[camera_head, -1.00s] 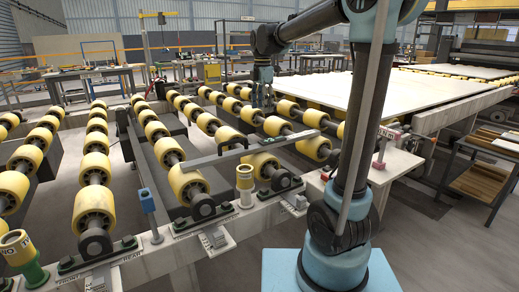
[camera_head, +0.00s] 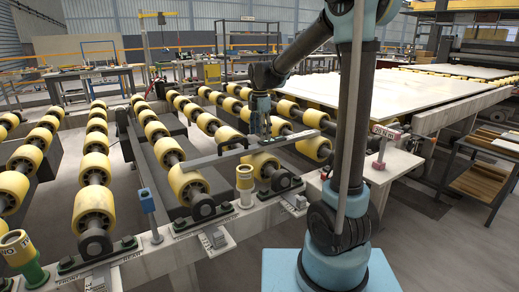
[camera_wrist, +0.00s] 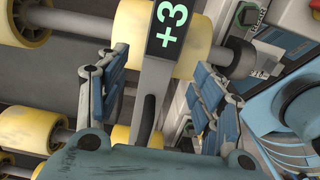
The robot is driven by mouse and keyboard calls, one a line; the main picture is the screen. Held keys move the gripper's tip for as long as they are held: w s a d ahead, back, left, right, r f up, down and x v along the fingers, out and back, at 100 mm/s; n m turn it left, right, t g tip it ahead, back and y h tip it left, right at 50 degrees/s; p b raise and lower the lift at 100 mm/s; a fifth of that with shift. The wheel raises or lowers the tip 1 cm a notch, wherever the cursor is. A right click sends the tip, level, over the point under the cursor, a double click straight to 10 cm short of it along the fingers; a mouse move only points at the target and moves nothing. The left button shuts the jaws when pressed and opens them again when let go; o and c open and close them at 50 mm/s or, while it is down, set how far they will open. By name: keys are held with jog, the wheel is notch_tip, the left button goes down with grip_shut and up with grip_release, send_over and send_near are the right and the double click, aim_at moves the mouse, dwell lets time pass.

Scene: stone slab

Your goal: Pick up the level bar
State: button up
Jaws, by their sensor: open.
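The level bar (camera_head: 225,155) is a long grey bar lying across the yellow rollers in the head view. In the wrist view the level bar (camera_wrist: 155,75) shows a black label reading "+3" and a dark slot, and it runs between my fingers. My gripper (camera_head: 262,134) is just above the middle of the bar. In the wrist view my gripper (camera_wrist: 155,85) is open, with one blue finger on each side of the bar and visible space between. I cannot tell how far down the fingertips reach beside the bar.
Rows of yellow rollers (camera_head: 95,167) fill the conveyor around the bar. A yellow-topped post (camera_head: 244,180) and a blue post (camera_head: 147,201) stand at the front rail. A pale slab (camera_head: 400,97) lies on the rollers at the right.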

aim_at(259, 145)
jog(key=shift+a+f, duration=0.1)
jog(key=shift+f, duration=2.65)
grip_shut()
jog(key=shift+r, duration=0.1)
